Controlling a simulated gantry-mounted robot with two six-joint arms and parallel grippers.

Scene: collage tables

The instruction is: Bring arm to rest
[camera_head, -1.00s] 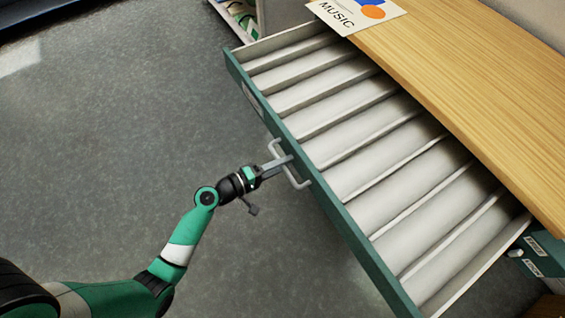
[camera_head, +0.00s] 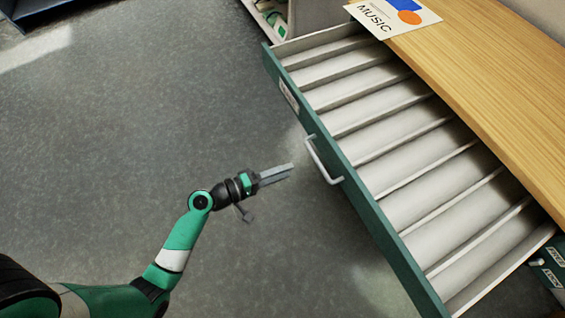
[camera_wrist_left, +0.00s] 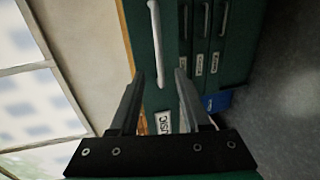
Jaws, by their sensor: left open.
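My left gripper (camera_head: 291,172) is in the middle of the head view, open and empty. It points right toward the white handle (camera_head: 322,160) of the pulled-out drawer, with a gap between the fingertips and the handle. In the left wrist view my left gripper (camera_wrist_left: 158,78) shows its two fingers spread apart, with nothing between them. The handle (camera_wrist_left: 155,45) shows beyond the fingertips in that view. My right gripper is not seen in either view.
The green-fronted drawer (camera_head: 362,207) stands open, with several empty compartments. A wooden top (camera_head: 500,100) bears a MUSIC sheet (camera_head: 385,12). More labelled drawers (camera_wrist_left: 215,40) show in the wrist view. The grey floor (camera_head: 120,130) left of the drawer is clear.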

